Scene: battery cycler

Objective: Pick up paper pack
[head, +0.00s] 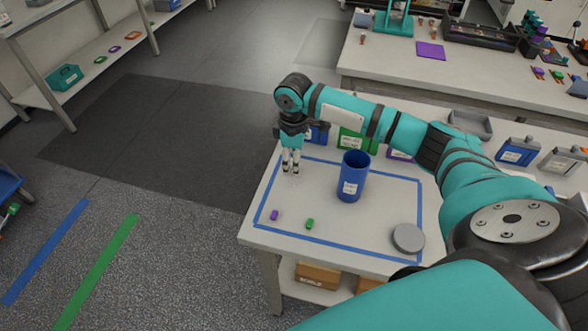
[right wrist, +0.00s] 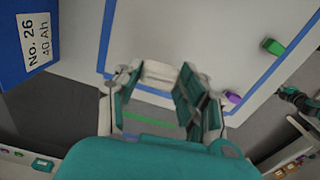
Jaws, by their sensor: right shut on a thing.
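My right gripper (head: 291,166) hangs fingers down above the left back part of the taped table (head: 340,238), near the blue tape. In the right wrist view its fingers (right wrist: 160,85) are close about a small pale piece (right wrist: 162,72), which seems to be the paper pack. The fingers hide most of it, so its full shape is unclear. No other paper pack can be made out. My left gripper is in neither view.
On the table, a blue labelled canister (head: 352,184) stands right of the gripper, with a grey disc (head: 408,238) at front right. Small purple (head: 274,215) and green (head: 309,224) pieces lie in front. Bins and boxes (head: 516,152) line the back. The middle front is clear.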

